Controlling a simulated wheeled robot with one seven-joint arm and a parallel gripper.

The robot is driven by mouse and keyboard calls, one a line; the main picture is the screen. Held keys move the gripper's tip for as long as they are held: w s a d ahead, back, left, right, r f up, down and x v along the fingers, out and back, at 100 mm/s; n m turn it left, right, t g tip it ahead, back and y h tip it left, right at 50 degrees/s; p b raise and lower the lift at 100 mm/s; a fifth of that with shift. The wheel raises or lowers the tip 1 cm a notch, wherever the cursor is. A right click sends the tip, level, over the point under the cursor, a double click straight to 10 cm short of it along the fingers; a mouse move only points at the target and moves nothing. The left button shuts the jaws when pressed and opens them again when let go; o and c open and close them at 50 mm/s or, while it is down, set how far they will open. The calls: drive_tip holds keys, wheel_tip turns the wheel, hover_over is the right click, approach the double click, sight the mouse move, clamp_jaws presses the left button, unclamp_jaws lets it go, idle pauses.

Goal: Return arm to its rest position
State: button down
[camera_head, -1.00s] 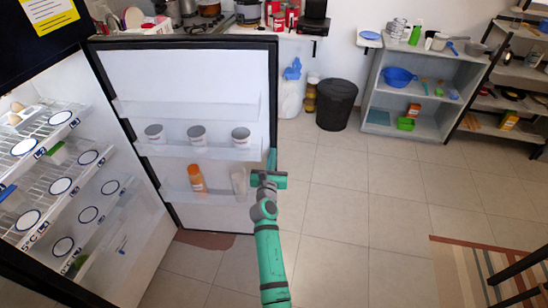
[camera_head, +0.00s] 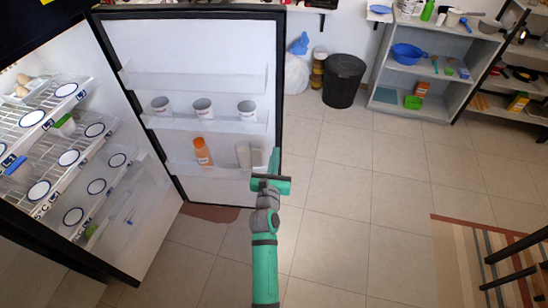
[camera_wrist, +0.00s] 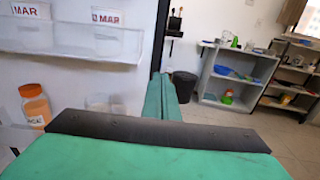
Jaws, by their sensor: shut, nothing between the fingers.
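My gripper (camera_head: 273,160) is at the end of my green and grey arm, in the lower middle of the head view. Its fingers are together and hold nothing. It is in front of the free edge of the open fridge door (camera_head: 196,60); I cannot tell whether it touches the door. In the wrist view the green fingers (camera_wrist: 160,98) point forward past the dark door edge, with door shelves to their left.
The fridge door holds white cups (camera_head: 203,108) and an orange bottle (camera_head: 203,152). Fridge shelves (camera_head: 75,140) are at left. A black bin (camera_head: 343,82) and grey shelf unit (camera_head: 425,92) stand behind. Tiled floor (camera_head: 345,180) at right is clear; a striped rug (camera_head: 462,262) lies lower right.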

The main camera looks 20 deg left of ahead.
drive_tip(key=s+d+f+m+h, duration=0.15)
drive_tip(key=s+d+m, duration=0.25)
drive_tip(key=s+m, duration=0.4)
drive_tip(key=s+d+f+m+g, duration=0.1)
drive_tip(key=s+d+f+m, duration=0.2)
drive_tip(key=s+m, duration=0.5)
drive_tip(key=s+d+f+m+h, duration=0.1)
drive_tip(key=s+d+f+m, duration=0.25)
drive_tip(key=s+m, duration=0.45)
drive_tip(key=s+d+r+m, duration=0.2)
drive_tip(key=s+d+m, duration=0.2)
drive_tip(key=s, duration=0.3)
drive_tip(key=s+d+r+m+h, duration=0.1)
drive_tip(key=s+d+r+m, duration=0.2)
drive_tip(key=s+d+m, duration=0.2)
drive_tip(key=s+d+r+m+g+h, duration=0.1)
drive_tip(key=s+d+r+m, duration=0.2)
drive_tip(key=s, duration=0.7)
drive_tip(key=d+m, duration=0.2)
drive_tip(key=m, duration=0.1)
drive_tip(key=shift+a+r+h, duration=0.1)
drive_tip(key=shift+h, duration=0.15)
drive_tip(key=shift+a, duration=0.15)
drive_tip(key=shift+w, duration=0.15)
